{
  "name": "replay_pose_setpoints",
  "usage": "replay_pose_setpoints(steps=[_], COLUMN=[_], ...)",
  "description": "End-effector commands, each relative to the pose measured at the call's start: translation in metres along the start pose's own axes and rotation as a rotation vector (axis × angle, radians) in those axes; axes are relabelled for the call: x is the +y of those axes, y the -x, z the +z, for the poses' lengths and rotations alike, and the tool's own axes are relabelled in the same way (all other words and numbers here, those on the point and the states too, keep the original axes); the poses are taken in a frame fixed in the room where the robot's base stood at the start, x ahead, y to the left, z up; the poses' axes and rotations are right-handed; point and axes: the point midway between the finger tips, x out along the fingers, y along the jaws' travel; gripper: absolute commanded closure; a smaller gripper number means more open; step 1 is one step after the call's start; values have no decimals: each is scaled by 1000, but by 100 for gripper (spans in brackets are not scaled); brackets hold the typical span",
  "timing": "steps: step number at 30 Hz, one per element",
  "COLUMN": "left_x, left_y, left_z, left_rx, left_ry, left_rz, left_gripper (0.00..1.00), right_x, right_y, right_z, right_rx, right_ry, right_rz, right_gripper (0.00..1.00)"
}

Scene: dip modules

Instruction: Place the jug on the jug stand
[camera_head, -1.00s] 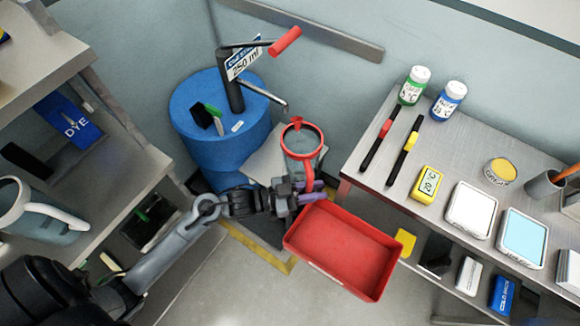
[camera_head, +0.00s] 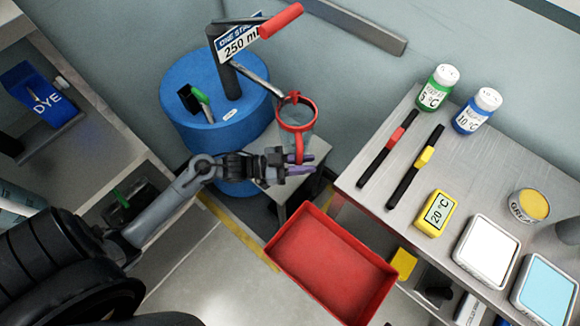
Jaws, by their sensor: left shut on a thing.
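The jug (camera_head: 297,118) is clear with a red rim and a red handle. It is upright by the pump spout, above or at the far edge of the small grey stand (camera_head: 262,172); I cannot tell whether it touches that stand. My left gripper (camera_head: 297,162) comes in from the left with its fingers at the jug's handle, shut on it. The gripper and jug hide part of the stand's top. My right gripper is not in view.
A blue drum (camera_head: 190,125) with a hand pump (camera_head: 228,80) stands behind the stand. A red tray (camera_head: 330,262) lies in front. A bench (camera_head: 400,165) with bottles and pens is at right, shelves (camera_head: 110,160) at left.

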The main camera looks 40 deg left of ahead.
Motion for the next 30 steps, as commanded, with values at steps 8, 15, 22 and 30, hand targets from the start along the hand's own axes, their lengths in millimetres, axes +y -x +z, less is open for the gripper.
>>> replay_pose_setpoints(steps=[8, 15, 22, 30], left_x=[-22, -25, -25, -24], left_y=[32, 37, 36, 36], left_z=[25, 32, 61, 66], left_rx=[0, 1, 1, 1], left_ry=[-2, -2, -1, -3], left_rz=[0, 0, 0, 1], left_gripper=[100, 100, 100, 100], right_x=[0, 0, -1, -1], right_y=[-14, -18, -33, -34], right_z=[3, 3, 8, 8], right_rx=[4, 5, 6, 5], right_ry=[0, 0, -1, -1], right_rz=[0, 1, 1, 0], right_gripper=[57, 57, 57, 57])
